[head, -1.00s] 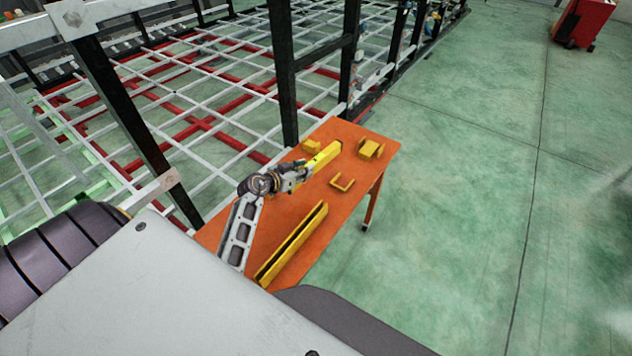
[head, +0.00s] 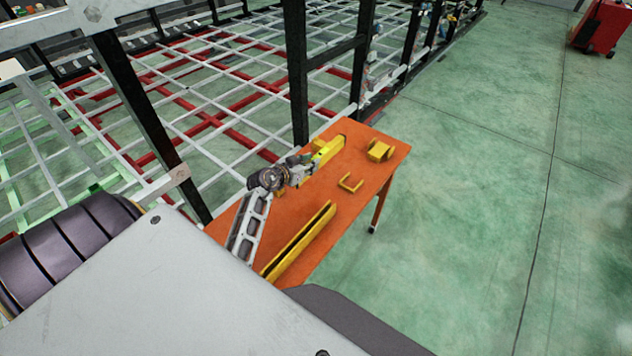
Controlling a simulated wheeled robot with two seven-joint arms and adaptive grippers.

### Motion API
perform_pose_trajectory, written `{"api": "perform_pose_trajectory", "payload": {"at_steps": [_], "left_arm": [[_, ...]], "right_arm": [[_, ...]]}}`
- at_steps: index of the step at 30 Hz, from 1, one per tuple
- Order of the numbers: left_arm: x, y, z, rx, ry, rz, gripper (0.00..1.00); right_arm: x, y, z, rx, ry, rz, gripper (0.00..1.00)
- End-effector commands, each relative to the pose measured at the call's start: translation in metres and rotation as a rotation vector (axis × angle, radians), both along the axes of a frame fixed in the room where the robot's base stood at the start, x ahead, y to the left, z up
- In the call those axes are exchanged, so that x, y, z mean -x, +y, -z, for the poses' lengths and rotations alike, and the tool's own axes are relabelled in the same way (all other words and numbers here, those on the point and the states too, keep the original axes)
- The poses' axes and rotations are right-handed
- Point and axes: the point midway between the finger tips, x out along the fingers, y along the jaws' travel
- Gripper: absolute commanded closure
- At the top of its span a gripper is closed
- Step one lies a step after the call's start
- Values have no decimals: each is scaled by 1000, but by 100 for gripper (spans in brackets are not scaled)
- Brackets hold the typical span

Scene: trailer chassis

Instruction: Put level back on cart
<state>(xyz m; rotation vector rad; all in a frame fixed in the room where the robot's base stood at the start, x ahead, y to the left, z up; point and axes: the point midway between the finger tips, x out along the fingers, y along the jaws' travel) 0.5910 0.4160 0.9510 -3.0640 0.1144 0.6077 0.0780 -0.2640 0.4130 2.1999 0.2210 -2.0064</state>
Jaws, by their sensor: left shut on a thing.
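A yellow level (head: 328,154) is a long bar held by my left gripper (head: 304,169), with its free end pointing to the far right. The gripper is shut on its near end. The level is over the far-left part of the orange cart (head: 355,222); I cannot tell whether it touches the top. My right gripper is not in view.
On the cart lie a long yellow channel (head: 300,240), a yellow U-shaped bracket (head: 350,183) and a yellow block-like holder (head: 380,150). A black upright post (head: 297,80) of the frame stands close to the cart's far-left edge.

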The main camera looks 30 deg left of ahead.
Motion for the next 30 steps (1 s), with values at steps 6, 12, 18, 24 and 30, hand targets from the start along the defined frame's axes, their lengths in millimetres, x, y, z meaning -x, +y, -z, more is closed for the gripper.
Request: {"api": "perform_pose_trajectory", "payload": {"at_steps": [6,12,18,24,30], "left_arm": [[0,1,25,-2,1,0,100],[0,1,51,-1,0,-1,100],[0,0,59,0,-2,-1,100],[0,0,58,0,-3,-1,100],[0,0,66,-1,0,0,100]], "right_arm": [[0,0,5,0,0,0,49],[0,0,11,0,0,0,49],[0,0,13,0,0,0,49],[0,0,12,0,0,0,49],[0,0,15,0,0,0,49]]}}
